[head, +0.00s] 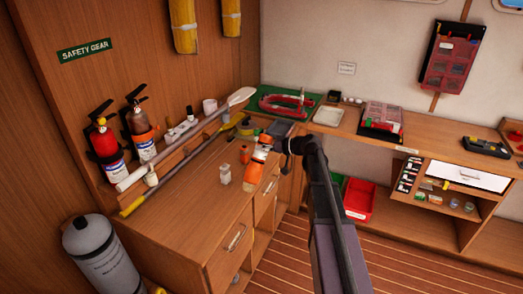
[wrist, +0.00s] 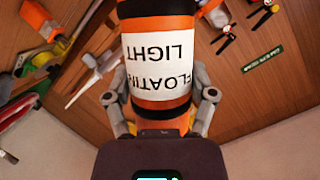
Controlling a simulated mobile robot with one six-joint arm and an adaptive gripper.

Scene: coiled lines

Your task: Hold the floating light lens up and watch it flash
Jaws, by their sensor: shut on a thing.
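The floating light is an orange cylinder with black bands and a white label reading "FLOATING LIGHT" (wrist: 158,62). In the wrist view the label is upside down. My gripper (wrist: 160,115) is shut on it, with a finger on each side. In the head view the floating light (head: 255,170) is tilted and held in front of my gripper (head: 268,143), above the wooden counter. The top of the light is cut off in the wrist view, so I cannot see its lens there. I cannot make out any flash.
The wooden counter (head: 185,205) below holds a small clear jar (head: 225,174) and a long paddle (head: 200,130). Two fire extinguishers (head: 105,143) stand against the left wall. A grey cylinder (head: 95,250) is at the lower left. The striped floor (head: 310,260) is open.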

